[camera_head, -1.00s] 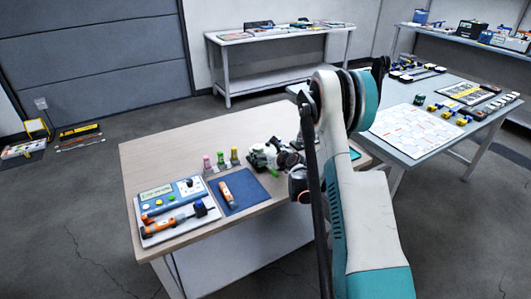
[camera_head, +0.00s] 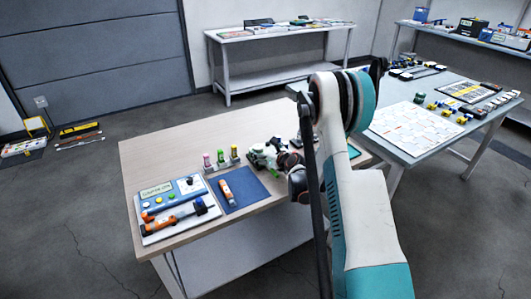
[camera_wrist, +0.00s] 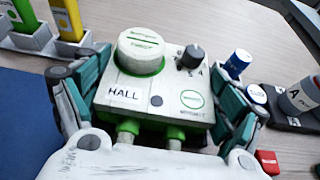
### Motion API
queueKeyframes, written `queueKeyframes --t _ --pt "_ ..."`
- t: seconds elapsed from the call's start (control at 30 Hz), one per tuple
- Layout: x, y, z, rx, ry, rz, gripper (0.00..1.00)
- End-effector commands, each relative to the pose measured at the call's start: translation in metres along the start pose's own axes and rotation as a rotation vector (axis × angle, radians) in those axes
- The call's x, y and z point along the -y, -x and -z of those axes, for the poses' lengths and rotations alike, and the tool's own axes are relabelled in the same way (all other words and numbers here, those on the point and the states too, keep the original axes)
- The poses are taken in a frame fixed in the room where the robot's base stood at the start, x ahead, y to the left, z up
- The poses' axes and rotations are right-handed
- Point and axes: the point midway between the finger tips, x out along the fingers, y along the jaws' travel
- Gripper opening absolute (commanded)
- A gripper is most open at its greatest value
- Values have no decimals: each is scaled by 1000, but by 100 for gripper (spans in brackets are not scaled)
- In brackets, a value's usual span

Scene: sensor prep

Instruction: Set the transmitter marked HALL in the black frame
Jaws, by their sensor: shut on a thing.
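The transmitter marked HALL (camera_wrist: 150,85) is a white box with green trim, a round white cap and a dark knob. It fills the middle of the wrist view, with its label readable. My gripper (camera_wrist: 160,95) is shut on it, with teal-and-grey fingers on its left and right sides. In the head view my gripper (camera_head: 268,155) is over the wooden table, right of the blue mat. A dark-edged, frame-like piece (camera_wrist: 302,18) is partly seen at the wrist view's upper right; I cannot tell whether it is the black frame.
An orange-and-white tool lies on the blue mat (camera_head: 250,187). A control panel (camera_head: 170,193) is at the table's left. A cylinder marked A (camera_wrist: 299,95) stands on a dark base to the right.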

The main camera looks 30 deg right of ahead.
Motion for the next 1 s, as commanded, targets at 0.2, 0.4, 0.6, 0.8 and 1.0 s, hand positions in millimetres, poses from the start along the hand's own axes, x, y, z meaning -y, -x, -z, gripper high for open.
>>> queueKeyframes --t 0.2,0.4,0.6,0.8,1.0 --pt "0 -1 2 0 0 0 52" --pt "0 -1 2 -1 0 -1 52" --pt "0 -1 2 -1 0 -1 100" --pt "0 -1 2 0 0 0 100" --pt "0 -1 2 -1 0 0 100"
